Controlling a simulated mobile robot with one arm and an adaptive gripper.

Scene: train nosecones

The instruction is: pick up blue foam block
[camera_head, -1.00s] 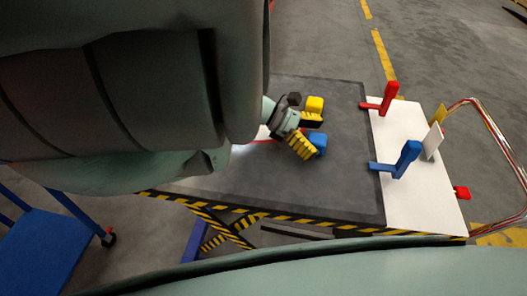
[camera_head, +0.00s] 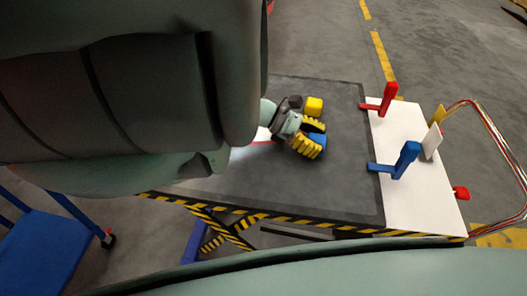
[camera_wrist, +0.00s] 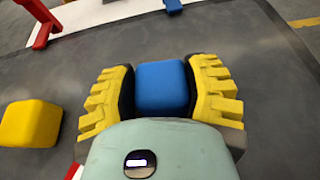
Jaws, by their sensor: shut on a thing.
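The blue foam block (camera_wrist: 162,86) is between the two yellow ridged fingers of my gripper (camera_wrist: 164,92) in the wrist view, with a finger against each side. In the head view the blue block (camera_head: 319,140) shows partly behind the fingers of my gripper (camera_head: 314,137), over the dark table mat. My gripper is shut on the block. I cannot tell whether the block is lifted off the mat.
A yellow foam block (camera_head: 314,106) sits close by on the dark tabletop (camera_head: 340,185); it also shows at left in the wrist view (camera_wrist: 30,123). A white board (camera_head: 420,190) to the right carries a red upright handle (camera_head: 388,98) and a blue one (camera_head: 407,157).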

